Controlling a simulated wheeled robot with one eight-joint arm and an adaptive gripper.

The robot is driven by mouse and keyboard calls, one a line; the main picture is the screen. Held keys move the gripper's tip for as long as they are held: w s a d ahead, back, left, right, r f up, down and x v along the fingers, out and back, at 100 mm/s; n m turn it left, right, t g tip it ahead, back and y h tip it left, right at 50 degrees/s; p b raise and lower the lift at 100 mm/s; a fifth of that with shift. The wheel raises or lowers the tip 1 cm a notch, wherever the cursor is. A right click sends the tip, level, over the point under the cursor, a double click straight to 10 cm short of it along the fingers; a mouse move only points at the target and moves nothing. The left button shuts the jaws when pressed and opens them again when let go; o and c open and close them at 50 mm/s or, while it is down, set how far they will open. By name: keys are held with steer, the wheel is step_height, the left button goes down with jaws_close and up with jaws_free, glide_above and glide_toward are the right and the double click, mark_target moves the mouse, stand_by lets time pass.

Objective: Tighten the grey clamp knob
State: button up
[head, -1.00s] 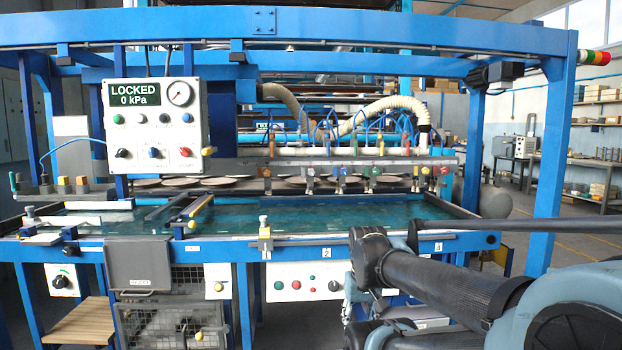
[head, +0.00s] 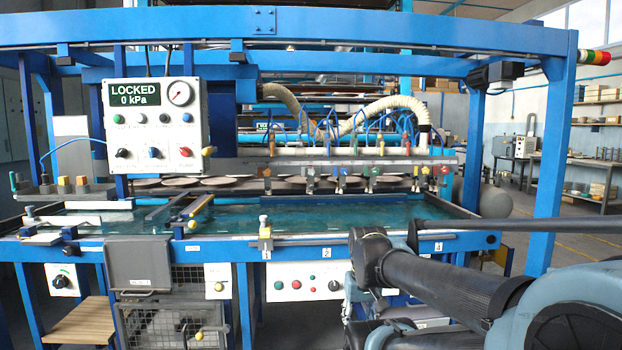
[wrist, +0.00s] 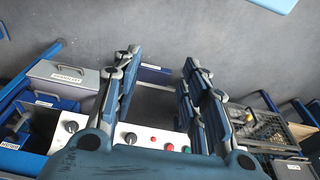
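Several small clamp knobs of different colours hang in a row under the bar (head: 240,167) at the back of the blue machine in the head view. One that looks greyish (head: 310,171) is near the left of the row, but it is too small for me to be sure of its colour or how tight it is. I cannot make out a grey clamp knob in the wrist view. My gripper (wrist: 163,68) shows there with its two fingers wide apart and nothing between them.
A white panel with buttons (wrist: 153,137) lies beyond the fingers in the wrist view, with a wire basket (wrist: 262,128) to the right and a grey box (wrist: 65,76) to the left. In the head view, a control box (head: 155,125) reads LOCKED, 0 kPa.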

mark_target(312, 172)
stand_by(0.3)
steer(key=shift+o, duration=1.1)
steer(key=shift+s+r, duration=0.15)
steer(key=w+d+r+n+t+h, duration=0.4)
steer(key=w+r+n, duration=0.3)
steer(key=w+r, duration=0.45)
steer(key=w+d+r+n+t+h, duration=0.2)
steer(key=w+d+r+n+t, duration=0.45)
steer(key=w, duration=0.85)
steer(key=w+a+r+n+t+y, duration=0.3)
steer(key=w+a+r+n, duration=0.3)
steer(key=w+a+n, duration=0.35)
steer(key=w+a+r+n+t+y, duration=0.25)
steer(key=w+a+r+n, duration=0.35)
steer(key=w+a+n, duration=0.3)
steer(key=shift+n+y, duration=0.25)
steer(key=shift+n, duration=0.15)
steer(key=w, duration=1.1)
steer(key=w+d, duration=0.1)
steer(key=w, duration=0.5)
steer(key=shift+w+f, duration=0.1)
steer(key=shift+f, duration=0.15)
steer(key=shift+c, duration=0.3)
steer(key=c, duration=1)
